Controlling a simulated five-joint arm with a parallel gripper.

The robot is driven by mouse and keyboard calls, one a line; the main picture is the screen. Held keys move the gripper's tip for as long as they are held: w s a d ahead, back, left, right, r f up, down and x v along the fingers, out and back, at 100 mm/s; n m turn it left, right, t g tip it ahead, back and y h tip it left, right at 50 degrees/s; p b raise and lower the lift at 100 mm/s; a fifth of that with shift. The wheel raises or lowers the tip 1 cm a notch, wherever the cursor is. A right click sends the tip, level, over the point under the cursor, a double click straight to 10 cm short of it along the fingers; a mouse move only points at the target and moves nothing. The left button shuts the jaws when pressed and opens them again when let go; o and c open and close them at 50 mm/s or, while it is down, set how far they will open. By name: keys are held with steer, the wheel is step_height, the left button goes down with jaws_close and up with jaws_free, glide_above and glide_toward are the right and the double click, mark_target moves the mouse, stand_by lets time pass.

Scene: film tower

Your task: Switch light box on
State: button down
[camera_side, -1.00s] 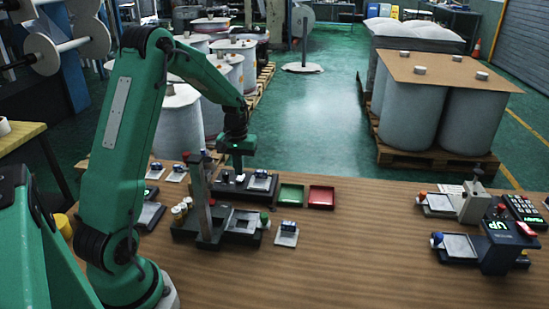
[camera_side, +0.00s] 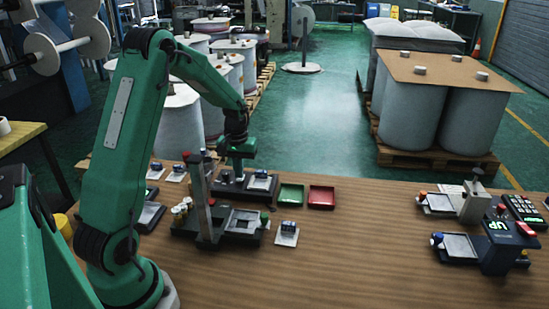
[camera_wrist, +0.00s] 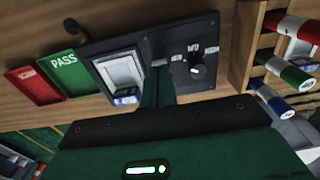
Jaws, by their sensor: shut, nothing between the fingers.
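The light box (camera_wrist: 108,50) is a black panel in the wrist view, with a pale square window (camera_wrist: 118,72) on its left and a dark knob (camera_wrist: 197,71) with small markings on its right. A small blue-and-white item lies at the window's lower edge. In the side view my gripper (camera_side: 237,170) points down over the box. I cannot tell whether it touches.
A green tray (camera_wrist: 72,73) marked PASS and a red tray (camera_wrist: 35,88) lie beside the box. A rack (camera_wrist: 262,60) with red, green and blue capped rolls stands on its other side. A dark fixture with an upright post (camera_side: 201,205) stands near. The table's front middle is clear.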

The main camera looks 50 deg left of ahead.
mark_target(240, 180)
steer(key=shift+f, duration=0.5)
stand_by(0.4)
steer(key=shift+r, duration=3.55)
steer(key=s+d+r+m+t, duration=0.2)
steer(key=s+d+r+m, duration=0.3)
steer(key=d+r, duration=0.75)
steer(key=s+d+m+t, duration=0.3)
steer(key=s+d+m, duration=0.1)
steer(key=s+d, duration=0.7)
steer(key=shift+s+r+t, duration=0.3)
steer(key=shift+s+r, duration=0.1)
steer(key=shift+s, duration=0.15)
